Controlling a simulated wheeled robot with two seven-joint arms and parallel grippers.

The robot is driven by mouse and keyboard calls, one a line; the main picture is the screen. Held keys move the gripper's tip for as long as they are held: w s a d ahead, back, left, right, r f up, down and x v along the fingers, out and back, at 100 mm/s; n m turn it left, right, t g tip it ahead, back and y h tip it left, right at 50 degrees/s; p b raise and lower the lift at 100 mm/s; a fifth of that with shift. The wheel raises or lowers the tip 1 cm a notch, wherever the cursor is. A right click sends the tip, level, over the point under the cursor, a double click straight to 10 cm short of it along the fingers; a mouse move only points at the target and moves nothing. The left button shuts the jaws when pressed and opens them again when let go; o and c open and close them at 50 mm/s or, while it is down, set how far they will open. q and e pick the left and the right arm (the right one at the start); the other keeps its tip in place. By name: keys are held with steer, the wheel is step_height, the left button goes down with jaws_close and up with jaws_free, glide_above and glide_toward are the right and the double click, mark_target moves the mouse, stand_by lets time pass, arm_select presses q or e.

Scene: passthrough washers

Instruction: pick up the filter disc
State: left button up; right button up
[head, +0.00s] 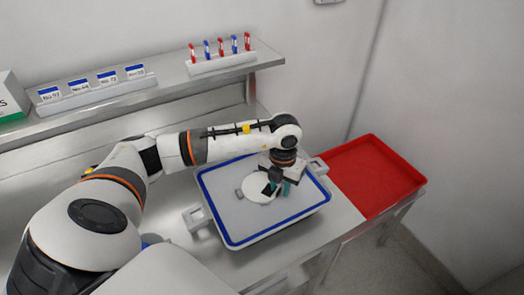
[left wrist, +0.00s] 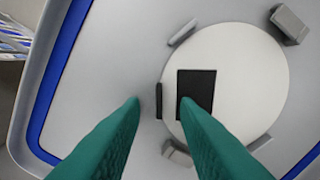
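The filter disc (head: 257,190) is a round white plate lying in the white tray with a blue rim (head: 265,232). In the left wrist view the disc (left wrist: 245,75) has a black square (left wrist: 196,92) on its face and a small dark tab (left wrist: 159,101) at its left edge. My left gripper (head: 279,187) is low over the disc, fingers pointing down. In the left wrist view its teal fingertips (left wrist: 160,101) are apart with the dark tab showing between them. One finger covers part of the disc. I cannot tell whether they touch it. My right gripper is not in view.
Small grey blocks (left wrist: 290,24) surround the disc. The tray has grey side handles (head: 196,217). A red, empty tray (head: 380,172) lies to the right. A shelf (head: 170,88) behind holds labelled cards (head: 78,88) and a rack of red and blue vials (head: 220,62).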

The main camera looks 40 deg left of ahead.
arm_select(q)
jaws_close()
steer(key=shift+r, duration=0.1)
step_height(320, 180, up, 10)
steer(key=b, duration=0.2)
stand_by(0.4)
steer(key=shift+d, duration=0.1)
